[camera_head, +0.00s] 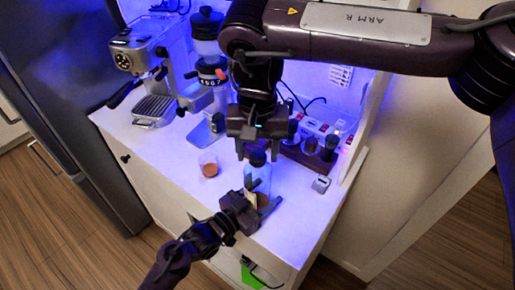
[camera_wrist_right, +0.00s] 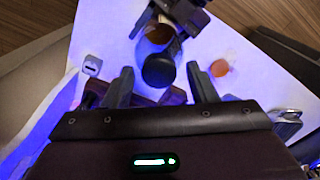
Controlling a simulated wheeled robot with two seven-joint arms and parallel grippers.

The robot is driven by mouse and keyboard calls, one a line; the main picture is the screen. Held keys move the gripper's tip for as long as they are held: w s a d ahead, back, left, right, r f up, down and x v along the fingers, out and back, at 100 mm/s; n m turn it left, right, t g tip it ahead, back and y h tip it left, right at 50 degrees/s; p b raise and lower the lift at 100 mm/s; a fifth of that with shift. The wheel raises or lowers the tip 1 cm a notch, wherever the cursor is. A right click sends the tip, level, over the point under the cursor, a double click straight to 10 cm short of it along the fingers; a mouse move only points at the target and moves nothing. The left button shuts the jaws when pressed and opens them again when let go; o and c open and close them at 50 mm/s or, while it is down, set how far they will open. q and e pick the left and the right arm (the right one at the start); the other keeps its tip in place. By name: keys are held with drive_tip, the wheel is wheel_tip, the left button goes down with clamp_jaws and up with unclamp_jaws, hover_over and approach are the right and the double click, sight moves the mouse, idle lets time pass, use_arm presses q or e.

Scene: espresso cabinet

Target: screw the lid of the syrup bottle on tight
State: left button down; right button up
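The syrup bottle (camera_head: 259,178) stands upright near the front of the white counter, clear with brown liquid low in it. Its black lid (camera_head: 257,158) sits on the bottle's top; the lid also shows in the right wrist view (camera_wrist_right: 158,71). Whether the thread is tight cannot be seen. My left gripper (camera_head: 254,206) is around the lower bottle, with fingers on both sides, and appears shut on it. My right gripper (camera_head: 256,149) points down over the lid. Its fingers are open on either side of the lid, with gaps visible in the wrist view.
A glass with orange-brown liquid (camera_head: 209,169) stands left of the bottle. An espresso machine (camera_head: 136,62) and a grinder (camera_head: 208,75) stand at the back left. A dark box with several fittings (camera_head: 310,153) and a small silver item (camera_head: 320,184) are to the right.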

drive_tip(key=shift+r, duration=2.2)
drive_tip(key=shift+c, duration=0.4)
